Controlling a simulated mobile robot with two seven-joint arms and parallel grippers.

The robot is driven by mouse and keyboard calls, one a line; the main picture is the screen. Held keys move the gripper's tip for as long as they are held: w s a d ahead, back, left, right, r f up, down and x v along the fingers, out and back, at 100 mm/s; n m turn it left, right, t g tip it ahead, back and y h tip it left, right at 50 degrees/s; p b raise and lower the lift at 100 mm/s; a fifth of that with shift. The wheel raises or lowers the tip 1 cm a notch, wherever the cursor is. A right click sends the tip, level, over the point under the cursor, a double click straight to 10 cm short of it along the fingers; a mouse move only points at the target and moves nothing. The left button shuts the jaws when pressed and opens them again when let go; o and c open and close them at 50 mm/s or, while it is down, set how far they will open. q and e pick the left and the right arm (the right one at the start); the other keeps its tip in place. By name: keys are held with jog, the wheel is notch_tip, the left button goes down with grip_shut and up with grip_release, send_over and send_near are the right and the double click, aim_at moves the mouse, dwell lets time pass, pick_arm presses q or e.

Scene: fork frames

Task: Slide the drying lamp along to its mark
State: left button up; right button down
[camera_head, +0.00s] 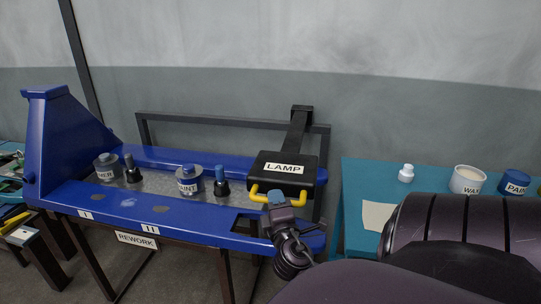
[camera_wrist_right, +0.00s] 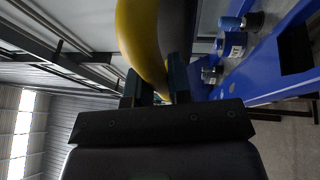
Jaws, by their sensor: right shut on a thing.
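The drying lamp (camera_head: 285,169) is a black box with a white LAMP label and a yellow handle (camera_head: 256,192) at its front. It hangs over the right part of the blue rework bench (camera_head: 190,222) from a dark arm behind. My right gripper (camera_head: 277,197) is shut on the yellow handle. In the right wrist view the handle (camera_wrist_right: 143,40) passes between the fingers (camera_wrist_right: 155,85). Marks I (camera_head: 86,214) and II (camera_head: 150,226) are on the bench's front edge, left of the lamp. My left gripper is not in view.
Clear jars (camera_head: 188,185) (camera_head: 107,172) and dark bottles (camera_head: 222,186) (camera_head: 131,172) stand in the bench's grey channel, left of the lamp. A blue upright (camera_head: 65,140) closes the left end. A teal table (camera_head: 365,180) with pots stands at right.

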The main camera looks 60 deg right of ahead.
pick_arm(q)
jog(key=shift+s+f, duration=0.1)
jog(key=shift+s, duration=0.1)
pick_arm(e)
jog(key=shift+s+d, duration=0.15)
jog(key=c, duration=1.1)
grip_release()
jog(key=shift+s, duration=0.2)
jog(key=shift+o, duration=0.2)
jog(key=shift+w, duration=0.1)
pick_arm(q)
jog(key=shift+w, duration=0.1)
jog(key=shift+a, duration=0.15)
